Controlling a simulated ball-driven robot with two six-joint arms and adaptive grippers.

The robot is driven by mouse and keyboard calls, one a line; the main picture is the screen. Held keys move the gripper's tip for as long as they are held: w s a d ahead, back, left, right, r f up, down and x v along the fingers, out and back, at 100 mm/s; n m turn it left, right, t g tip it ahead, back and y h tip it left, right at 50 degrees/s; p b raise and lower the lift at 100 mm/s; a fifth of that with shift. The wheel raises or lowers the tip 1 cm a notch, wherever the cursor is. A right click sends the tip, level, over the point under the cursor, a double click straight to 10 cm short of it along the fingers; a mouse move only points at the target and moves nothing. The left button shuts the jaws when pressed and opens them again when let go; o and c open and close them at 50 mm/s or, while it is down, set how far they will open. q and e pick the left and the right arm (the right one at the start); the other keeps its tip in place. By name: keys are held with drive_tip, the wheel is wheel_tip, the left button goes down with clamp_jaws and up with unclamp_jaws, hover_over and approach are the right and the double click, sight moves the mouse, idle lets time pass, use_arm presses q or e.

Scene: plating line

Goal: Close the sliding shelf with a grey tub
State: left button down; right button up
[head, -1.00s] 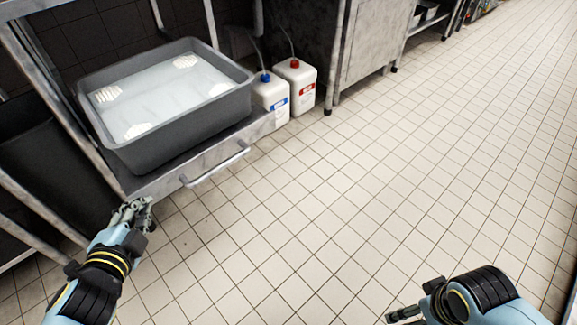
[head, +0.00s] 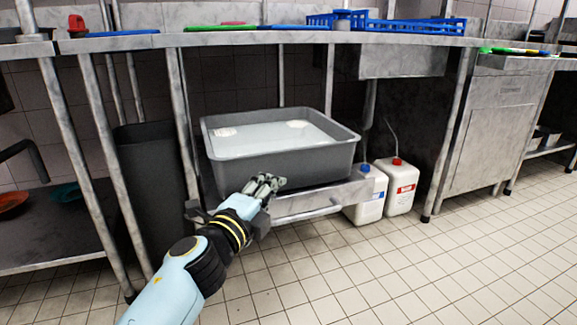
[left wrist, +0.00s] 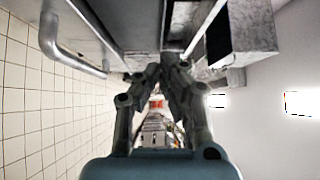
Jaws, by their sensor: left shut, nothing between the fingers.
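The grey tub (head: 290,170) holds pale liquid and stands on the metal sliding shelf (head: 322,199) under the counter in the head view. The shelf appears to stick out past the counter's front legs. Its bar handle (head: 308,214) runs along the front. My left gripper (head: 272,184) is shut and empty, at the left part of the shelf front, overlapping the tub's lower wall in the picture. I cannot tell whether it touches. In the left wrist view, the shut fingers (left wrist: 160,72) are beside the shelf, with the handle (left wrist: 58,45) to their left. My right gripper is out of view.
Two white canisters (head: 366,196) (head: 399,185) stand right of the shelf. A dark bin (head: 152,168) is to its left. The counter (head: 240,39) above carries coloured boards and a blue rack (head: 395,27). The tiled floor in front is clear.

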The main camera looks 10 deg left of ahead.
use_arm(q)
drive_tip(key=b, duration=0.1)
approach(289, 152)
drive_tip(key=w+d, duration=0.2)
drive_tip(key=d, duration=0.1)
drive_tip(key=shift+w+a+b, duration=0.4)
drive_tip(key=shift+w+a, duration=0.3)
drive_tip(key=shift+w, duration=0.3)
drive_tip(key=shift+w+a+r, duration=0.1)
drive_tip(key=shift+w+a, duration=0.2)
drive_tip(key=shift+w, duration=0.15)
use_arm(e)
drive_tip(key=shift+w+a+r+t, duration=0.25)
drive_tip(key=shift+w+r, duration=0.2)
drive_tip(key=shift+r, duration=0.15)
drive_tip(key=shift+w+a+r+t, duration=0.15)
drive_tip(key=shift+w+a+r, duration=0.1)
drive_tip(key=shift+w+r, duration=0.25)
